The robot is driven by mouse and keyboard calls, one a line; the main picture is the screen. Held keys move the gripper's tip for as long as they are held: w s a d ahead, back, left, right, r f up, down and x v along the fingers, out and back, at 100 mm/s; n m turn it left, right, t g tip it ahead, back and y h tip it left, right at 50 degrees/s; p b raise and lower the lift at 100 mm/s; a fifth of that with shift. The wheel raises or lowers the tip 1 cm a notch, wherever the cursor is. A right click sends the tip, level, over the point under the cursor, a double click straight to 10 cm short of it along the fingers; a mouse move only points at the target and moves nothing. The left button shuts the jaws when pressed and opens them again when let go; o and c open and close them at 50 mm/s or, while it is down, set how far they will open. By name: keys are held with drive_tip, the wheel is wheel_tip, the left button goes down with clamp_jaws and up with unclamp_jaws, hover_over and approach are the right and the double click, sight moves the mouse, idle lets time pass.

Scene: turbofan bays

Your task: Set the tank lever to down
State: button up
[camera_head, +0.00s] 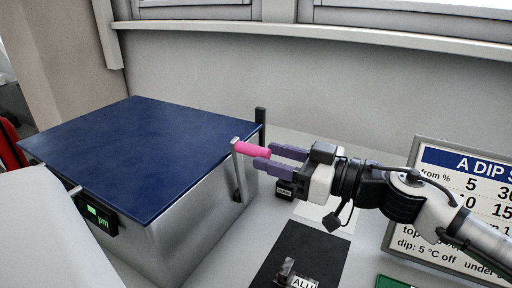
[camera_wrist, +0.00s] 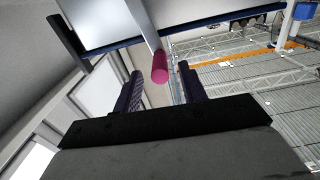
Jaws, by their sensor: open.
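The tank (camera_head: 190,225) is a silvery box with a dark blue lid (camera_head: 140,145), left of centre in the head view. Its lever has a pink handle (camera_head: 252,149) on a grey arm (camera_head: 236,165) at the tank's right end. The handle sticks out to the right, level with the lid. My gripper (camera_head: 278,157) is open, its purple fingers pointing left at the handle. In the wrist view the pink handle (camera_wrist: 160,68) shows beyond and between the fingertips (camera_wrist: 160,82). Whether the fingers touch it I cannot tell.
A dark upright post (camera_head: 260,122) stands behind the lever. A small display (camera_head: 100,219) is on the tank's front. A framed sign (camera_head: 460,200) stands at the right. A black mat (camera_head: 305,250) with a label (camera_head: 296,281) lies in front of my gripper.

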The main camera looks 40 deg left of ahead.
sight(238, 146)
drive_tip(key=shift+x, duration=2.1)
clamp_jaws()
